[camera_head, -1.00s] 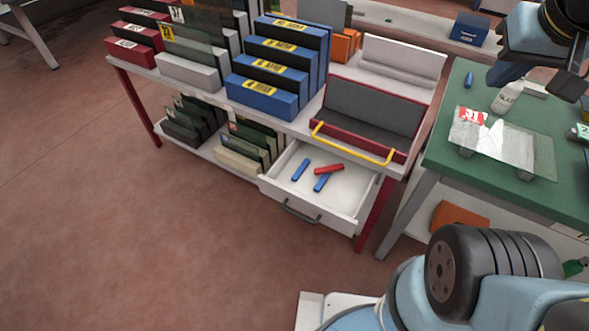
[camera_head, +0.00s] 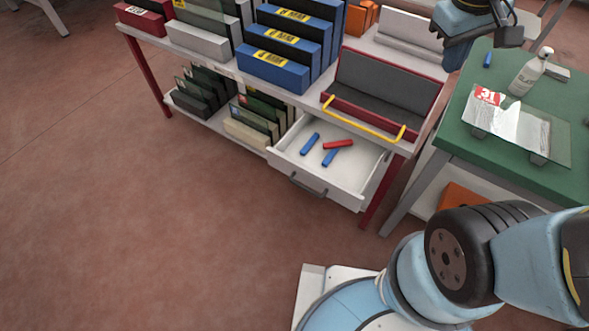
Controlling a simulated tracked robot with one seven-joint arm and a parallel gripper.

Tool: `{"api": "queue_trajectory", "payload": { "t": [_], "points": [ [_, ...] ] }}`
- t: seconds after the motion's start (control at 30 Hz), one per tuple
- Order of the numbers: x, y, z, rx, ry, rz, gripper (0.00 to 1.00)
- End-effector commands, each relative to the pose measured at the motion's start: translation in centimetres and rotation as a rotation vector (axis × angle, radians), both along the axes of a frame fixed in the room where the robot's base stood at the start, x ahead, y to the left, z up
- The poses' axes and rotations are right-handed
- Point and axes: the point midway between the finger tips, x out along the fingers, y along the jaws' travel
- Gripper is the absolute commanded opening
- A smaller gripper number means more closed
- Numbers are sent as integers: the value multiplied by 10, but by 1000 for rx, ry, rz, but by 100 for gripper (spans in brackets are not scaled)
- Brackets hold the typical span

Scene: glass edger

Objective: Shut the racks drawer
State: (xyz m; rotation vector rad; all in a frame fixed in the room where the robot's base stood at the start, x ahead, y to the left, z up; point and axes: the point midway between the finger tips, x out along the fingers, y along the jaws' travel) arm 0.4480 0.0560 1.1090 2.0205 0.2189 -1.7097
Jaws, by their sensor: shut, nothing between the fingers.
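The racks drawer (camera_head: 341,191) is a white drawer under the rack table, pulled open toward the front. Its dark bar handle (camera_head: 308,186) is on the front panel. Two blue pieces (camera_head: 310,143) and one red piece (camera_head: 339,144) lie inside it. My gripper (camera_head: 451,60) is at the top right, above the back of the green table and well above and to the right of the drawer. It is shut and empty, apart from the drawer and its handle. Its fingertips are small and dark in the view.
The rack table holds blue racks (camera_head: 274,71) and a red-edged tray with a yellow handle (camera_head: 365,125). The green table (camera_head: 455,127) at right carries a glass pane (camera_head: 548,146) and a white bottle (camera_head: 528,75). The red-brown floor (camera_head: 170,230) before the drawer is clear.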

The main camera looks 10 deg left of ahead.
Motion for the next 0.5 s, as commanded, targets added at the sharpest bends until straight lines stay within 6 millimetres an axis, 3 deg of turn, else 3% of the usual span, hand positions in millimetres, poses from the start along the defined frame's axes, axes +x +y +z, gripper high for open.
{"api": "queue_trajectory", "payload": {
  "t": [0.2,0.5],
  "points": [
    [20,39,-38,-177,118,219,0],
    [34,101,-93,-427,229,533,0]
  ]
}}
